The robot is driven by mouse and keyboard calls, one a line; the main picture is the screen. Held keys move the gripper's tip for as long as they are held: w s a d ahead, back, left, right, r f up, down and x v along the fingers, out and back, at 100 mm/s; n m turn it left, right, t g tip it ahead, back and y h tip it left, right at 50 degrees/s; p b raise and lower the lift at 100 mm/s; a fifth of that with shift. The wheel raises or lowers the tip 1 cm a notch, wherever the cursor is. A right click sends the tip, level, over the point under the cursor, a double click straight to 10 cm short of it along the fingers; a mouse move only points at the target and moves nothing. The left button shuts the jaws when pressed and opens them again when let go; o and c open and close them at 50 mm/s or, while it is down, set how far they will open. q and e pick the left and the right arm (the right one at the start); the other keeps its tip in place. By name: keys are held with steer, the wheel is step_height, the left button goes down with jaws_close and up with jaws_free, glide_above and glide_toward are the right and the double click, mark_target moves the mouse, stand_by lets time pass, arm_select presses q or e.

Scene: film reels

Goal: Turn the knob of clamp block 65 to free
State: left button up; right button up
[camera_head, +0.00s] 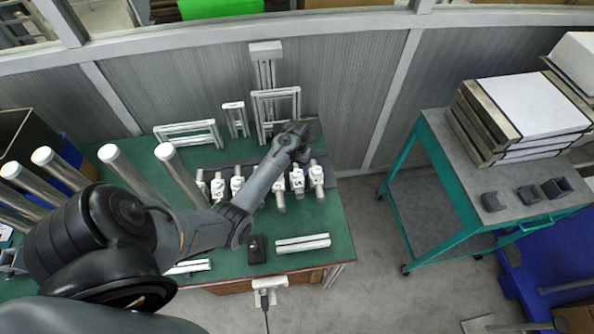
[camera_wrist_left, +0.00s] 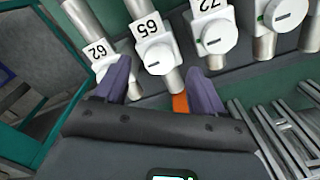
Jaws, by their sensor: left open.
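Clamp block 65 (camera_wrist_left: 151,40) is a white block on a metal rod, near the top middle of the left wrist view. Its round white knob (camera_wrist_left: 159,58) faces the camera and has a short dark slot. My left gripper (camera_wrist_left: 160,90) is open, with its two purple-grey fingers apart just below the knob, not closed on it. In the head view my left gripper (camera_head: 298,130) is beyond the row of clamp blocks, and block 65 appears to be the white one second from the right (camera_head: 297,180). My right gripper is not seen.
Block 62 (camera_wrist_left: 98,53) stands left of block 65, close to the left finger. Block 72 (camera_wrist_left: 213,32) stands right of it, close to the right finger. Metal frames (camera_head: 275,105) stand behind the row.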

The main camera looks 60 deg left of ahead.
mark_target(297, 173)
arm_select(q)
steer(key=shift+f, duration=1.5)
steer(key=shift+c, duration=0.3)
steer(key=c, duration=1)
